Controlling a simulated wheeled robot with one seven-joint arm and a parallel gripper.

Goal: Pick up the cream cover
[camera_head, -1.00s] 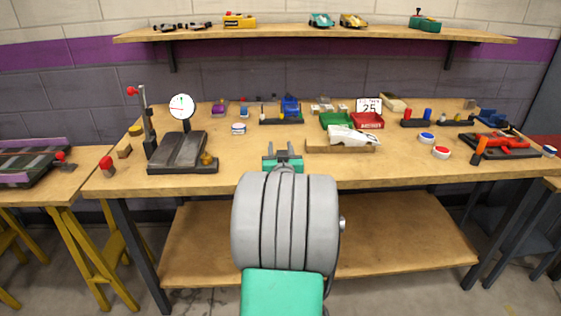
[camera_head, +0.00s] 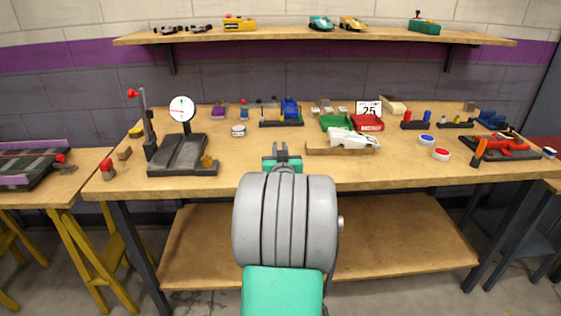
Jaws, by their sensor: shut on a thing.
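My gripper (camera_head: 282,154) is at the middle of the workbench's front part, with its fingers pointing away from me. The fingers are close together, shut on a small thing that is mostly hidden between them. I cannot make out its colour or shape, so I cannot tell from this view if it is the cream cover. A white car body (camera_head: 353,138) sits on a wooden block to the right, apart from my gripper. A pale cream block (camera_head: 393,104) lies at the back of the bench.
Bench between scale and wooden block is mostly clear.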

